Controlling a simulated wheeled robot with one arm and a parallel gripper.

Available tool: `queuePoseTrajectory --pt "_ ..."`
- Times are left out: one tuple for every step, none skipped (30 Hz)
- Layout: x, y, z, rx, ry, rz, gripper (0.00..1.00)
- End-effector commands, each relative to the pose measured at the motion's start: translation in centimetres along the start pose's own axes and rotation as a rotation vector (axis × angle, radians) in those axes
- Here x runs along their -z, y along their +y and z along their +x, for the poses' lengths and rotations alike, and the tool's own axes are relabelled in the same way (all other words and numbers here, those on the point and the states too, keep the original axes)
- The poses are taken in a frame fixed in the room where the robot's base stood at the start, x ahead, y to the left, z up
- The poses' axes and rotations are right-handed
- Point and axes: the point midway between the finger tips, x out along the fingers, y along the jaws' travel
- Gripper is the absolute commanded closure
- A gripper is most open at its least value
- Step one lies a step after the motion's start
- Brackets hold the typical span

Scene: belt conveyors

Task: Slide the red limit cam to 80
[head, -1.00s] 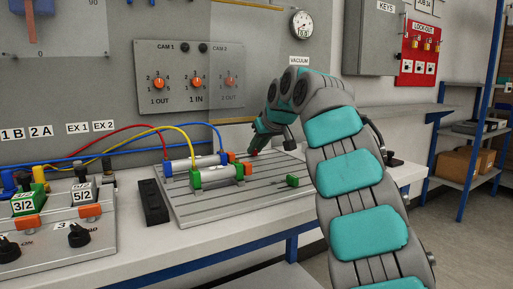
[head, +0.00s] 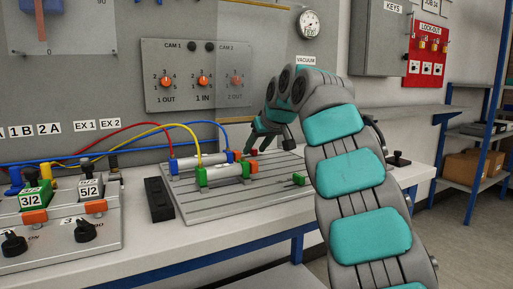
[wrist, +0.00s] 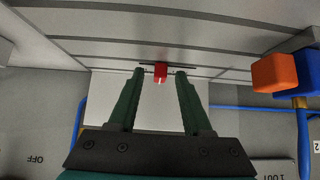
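The red limit cam (wrist: 161,73) is a small red block with a white mark, on a grooved grey plate (wrist: 110,27) in the wrist view. My gripper (wrist: 161,76) is open, with one green finger on each side of the cam. Gaps show between the cam and both fingertips, so I do not see it gripped. In the head view my gripper (head: 254,148) reaches down at the back of the grooved plate (head: 240,208), and the cam is mostly hidden there. No scale number for 80 is readable.
Two cylinders (head: 222,173) with green, blue and orange ends lie on the plate, left of my gripper. A green cam (head: 298,179) sits to the right. Blue, yellow and red hoses loop behind. In the wrist view, an orange block (wrist: 272,73) and blue part stand at the right.

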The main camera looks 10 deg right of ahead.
Motion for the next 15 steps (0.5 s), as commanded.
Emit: queuePoseTrajectory --pt "0.0 0.0 0.0 0.0 0.0 0.0 0.5" --pt "0.0 0.0 0.0 0.0 0.0 0.0 0.5" --pt "0.0 0.0 0.0 0.0 0.0 0.0 0.5" --pt "0.0 0.0 0.0 0.0 0.0 0.0 0.5" --pt "0.0 0.0 0.0 0.0 0.0 0.0 0.5" --pt "0.0 0.0 0.0 0.0 0.0 0.0 0.5" --pt "0.0 0.0 0.0 0.0 0.0 0.0 0.5" --pt "0.0 0.0 -0.1 0.0 0.0 0.0 0.5" --pt "0.0 0.0 -0.2 0.0 0.0 0.0 0.5" --pt "0.0 0.0 -0.4 0.0 0.0 -0.001 0.5" --pt "0.0 0.0 -0.6 0.0 0.0 -0.001 0.5" --pt "0.0 -0.1 -0.9 0.0 -0.001 -0.001 0.5" --pt "0.0 -0.1 -1.2 0.0 -0.001 -0.001 0.5" --pt "0.0 -0.1 -1.5 0.0 -0.001 -0.001 0.5" --pt "-0.1 -0.1 -2.1 0.001 -0.001 -0.001 0.5"
